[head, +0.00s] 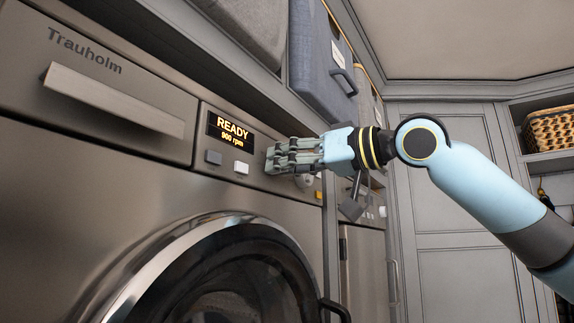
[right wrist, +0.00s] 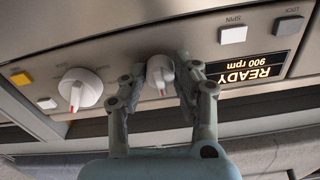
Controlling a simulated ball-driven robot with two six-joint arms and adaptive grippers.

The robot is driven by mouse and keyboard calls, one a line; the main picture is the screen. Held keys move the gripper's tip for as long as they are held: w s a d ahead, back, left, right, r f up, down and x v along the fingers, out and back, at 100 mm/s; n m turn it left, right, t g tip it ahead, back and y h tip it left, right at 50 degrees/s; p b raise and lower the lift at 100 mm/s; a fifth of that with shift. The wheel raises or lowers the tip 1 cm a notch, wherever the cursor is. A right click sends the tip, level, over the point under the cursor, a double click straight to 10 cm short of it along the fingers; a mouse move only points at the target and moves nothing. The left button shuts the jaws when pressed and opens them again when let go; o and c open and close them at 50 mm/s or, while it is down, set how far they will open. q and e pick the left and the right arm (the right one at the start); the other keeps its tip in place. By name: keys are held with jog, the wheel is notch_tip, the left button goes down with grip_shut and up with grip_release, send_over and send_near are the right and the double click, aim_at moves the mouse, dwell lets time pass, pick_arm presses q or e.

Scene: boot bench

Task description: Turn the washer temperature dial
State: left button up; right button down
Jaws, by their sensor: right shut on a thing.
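The washer's control panel (head: 258,154) runs along the top right of the washer front. My right gripper (head: 277,158) reaches to it from the right and hides the small dial there in the head view. In the right wrist view, which is upside down, my right gripper (right wrist: 160,84) is shut on a small white dial (right wrist: 159,70) with a red mark, one finger on each side. A larger white dial (right wrist: 80,88) with a red pointer sits beside it, partly visible in the head view (head: 304,182). I cannot read a label for either dial. My left gripper is not in view.
The lit display (head: 231,130) reads READY, 900 rpm. A grey button (head: 213,158) and a white button (head: 241,167) lie left of my gripper, an orange button (head: 319,195) right of it. The drawer handle (head: 115,98) juts out; the round door (head: 230,270) is below.

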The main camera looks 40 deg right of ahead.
jog(key=m, duration=0.5)
jog(key=shift+m+b, duration=0.6)
jog(key=shift+m, duration=1.8)
jog(key=c, duration=1)
grip_release()
jog(key=shift+r, duration=0.1)
notch_tip(320, 180, up, 8)
jog(key=shift+a+r, duration=0.15)
jog(key=shift+r, duration=0.8)
